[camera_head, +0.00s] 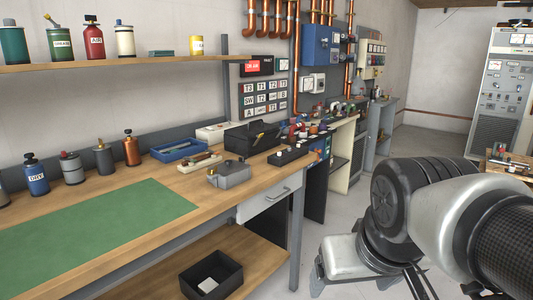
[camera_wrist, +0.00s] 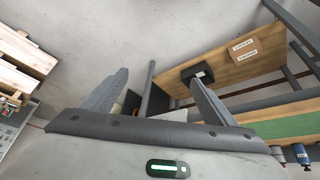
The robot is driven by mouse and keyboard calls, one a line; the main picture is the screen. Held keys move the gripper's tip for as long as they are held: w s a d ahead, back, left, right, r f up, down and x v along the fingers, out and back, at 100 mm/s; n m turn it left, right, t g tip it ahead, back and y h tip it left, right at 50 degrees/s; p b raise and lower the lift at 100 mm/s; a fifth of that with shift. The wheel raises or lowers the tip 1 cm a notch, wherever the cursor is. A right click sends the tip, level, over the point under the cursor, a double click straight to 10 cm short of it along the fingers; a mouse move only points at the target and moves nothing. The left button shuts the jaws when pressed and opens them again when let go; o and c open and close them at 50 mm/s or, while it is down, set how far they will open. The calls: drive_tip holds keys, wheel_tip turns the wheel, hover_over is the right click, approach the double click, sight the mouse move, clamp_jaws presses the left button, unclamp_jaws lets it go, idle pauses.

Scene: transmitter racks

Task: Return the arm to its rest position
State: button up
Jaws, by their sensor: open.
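My gripper (camera_wrist: 158,77) shows in the wrist view with its two grey fingers spread wide apart. It is open, and nothing is between the fingers. In the head view my arm bends across the lower right, out in front of the bench's right end and over the grey floor. It appears clear of the wooden workbench (camera_head: 155,192). The fingertips are hard to make out in the head view.
A green mat (camera_head: 95,228), a grey metal block (camera_head: 229,175) and several bottles are on the bench. A black bin (camera_head: 213,277) stands on the lower shelf, also seen in the wrist view (camera_wrist: 197,72). A grey rack (camera_head: 501,90) stands at the far right. Open floor (camera_head: 425,145) lies between.

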drive_tip(key=s+r+p, duration=0.3)
drive_tip(key=r+p, duration=1.9)
drive_tip(key=p, duration=0.2)
drive_tip(key=shift+s+d+r+m, duration=0.15)
drive_tip(key=shift+d+r+m, duration=0.15)
drive_tip(key=shift+r, duration=0.1)
